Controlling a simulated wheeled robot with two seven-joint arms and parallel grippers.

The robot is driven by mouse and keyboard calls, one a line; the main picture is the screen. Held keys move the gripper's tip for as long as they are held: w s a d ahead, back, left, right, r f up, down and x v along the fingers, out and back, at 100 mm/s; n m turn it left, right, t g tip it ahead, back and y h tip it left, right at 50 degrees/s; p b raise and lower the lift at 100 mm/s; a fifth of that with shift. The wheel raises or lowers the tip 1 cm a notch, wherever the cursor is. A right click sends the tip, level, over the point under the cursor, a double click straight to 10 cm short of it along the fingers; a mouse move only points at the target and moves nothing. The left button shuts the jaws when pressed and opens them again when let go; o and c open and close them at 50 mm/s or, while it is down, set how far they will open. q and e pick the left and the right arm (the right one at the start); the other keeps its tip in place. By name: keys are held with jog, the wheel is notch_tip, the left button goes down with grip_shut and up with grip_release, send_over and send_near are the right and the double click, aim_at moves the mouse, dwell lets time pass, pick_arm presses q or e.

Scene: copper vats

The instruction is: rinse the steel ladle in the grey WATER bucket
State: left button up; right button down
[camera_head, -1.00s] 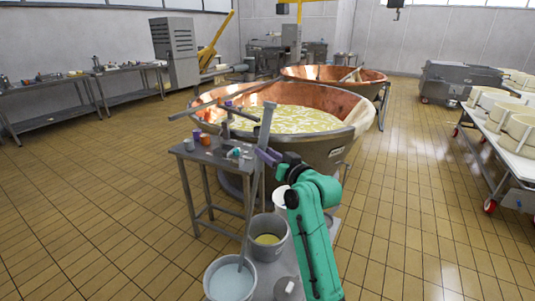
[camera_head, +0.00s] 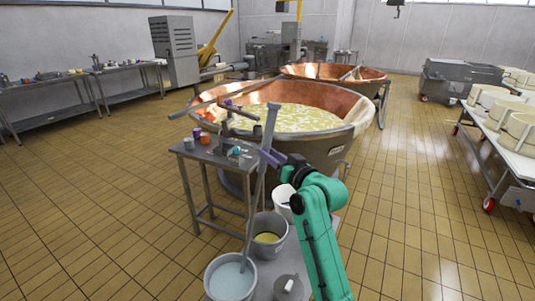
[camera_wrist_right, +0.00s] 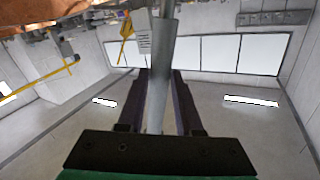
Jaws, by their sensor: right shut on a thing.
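The steel ladle (camera_head: 258,186) is a long grey rod, held nearly upright and slightly tilted. My right gripper (camera_head: 270,156) is shut on its upper part; in the right wrist view the handle (camera_wrist_right: 160,80) runs between the two dark fingers (camera_wrist_right: 161,105). The ladle's lower end reaches down into the grey bucket of pale bluish water (camera_head: 230,279) at the bottom of the head view. Its bowl is hidden in or behind the bucket. My left gripper is not in view.
A grey bucket with yellowish liquid (camera_head: 268,241) and a white bucket (camera_head: 284,197) stand close behind the water bucket. A small steel table (camera_head: 205,157) with cups is left of the ladle. The large copper vat (camera_head: 335,102) stands behind.

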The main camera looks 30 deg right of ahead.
aim_at(271, 99)
jog(key=shift+w+a, duration=0.15)
jog(key=shift+w, duration=0.4)
jog(key=shift+w+a, duration=0.15)
jog(key=shift+w, duration=0.35)
jog(key=shift+s+d+p, duration=0.15)
jog(key=shift+s, duration=0.4)
jog(key=shift+s+d+p, duration=0.15)
jog(key=shift+s, duration=0.35)
jog(key=shift+r, duration=0.15)
jog(key=shift+w+r+p, duration=0.1)
jog(key=shift+r+p, duration=0.2)
jog(key=shift+p, duration=0.1)
notch_tip(271, 99, up, 15)
jog(key=p, duration=1.4)
jog(key=shift+f, duration=0.1)
jog(key=shift+d, duration=0.1)
